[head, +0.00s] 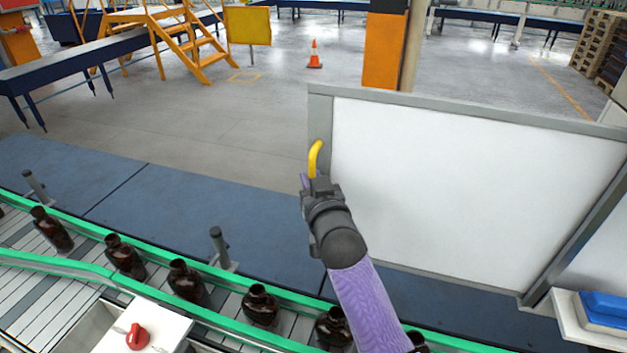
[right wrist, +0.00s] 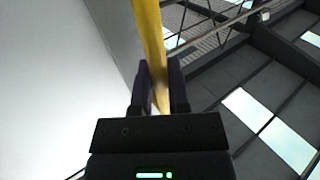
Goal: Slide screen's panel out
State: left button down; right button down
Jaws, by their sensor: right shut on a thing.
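The screen's panel (head: 470,190) is a large white sheet in a grey frame, upright on the right side of the head view. Its white face also fills the left of the right wrist view (right wrist: 50,90). A yellow handle (head: 316,157) stands at the panel's left edge. My right gripper (head: 310,178) is shut on the handle. In the right wrist view the two dark fingers lie on either side of the yellow bar (right wrist: 150,45). My purple-sleeved forearm hides part of the panel's lower left. My left gripper is not in view.
A conveyor with green rails (head: 70,220) carries several amber bottles (head: 188,281) across the front. A white box with a red knob (head: 137,336) stands at the lower left. A blue tray (head: 605,308) is at the lower right. Blue floor mats (head: 190,206) lie clear behind the conveyor.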

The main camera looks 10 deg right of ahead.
jog(key=c, duration=0.6)
grip_release()
jog(key=shift+c, duration=0.2)
jog(key=s+d, duration=0.1)
jog(key=s, duration=0.6)
jog(key=shift+s+p, duration=0.25)
jog(key=shift+p, duration=0.2)
